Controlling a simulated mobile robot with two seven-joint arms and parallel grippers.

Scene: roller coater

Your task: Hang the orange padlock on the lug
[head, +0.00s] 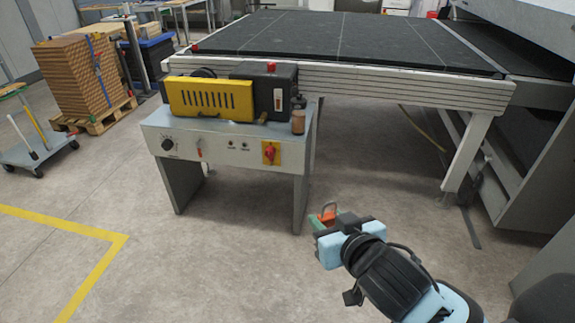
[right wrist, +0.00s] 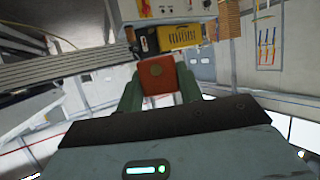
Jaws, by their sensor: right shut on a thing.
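The orange padlock (head: 328,211) is between the green fingers of my right gripper (head: 322,219), low in front of the machine and to the right of its control cabinet. In the right wrist view the padlock's orange-red body (right wrist: 157,78) sits between the two fingers of the gripper (right wrist: 158,88), which is shut on it. The cabinet front carries a red rotary switch on a yellow plate (head: 270,152) and a small red lever (head: 199,151). I cannot make out which part is the lug. My left gripper is not in view.
The grey control cabinet (head: 220,128) has a yellow slotted cover (head: 210,98) on top. Behind it stands the dark-topped conveyor table (head: 340,40) with a pale frame. Stacked boards (head: 75,75) and a trolley (head: 38,148) are at the left. The floor before the cabinet is clear.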

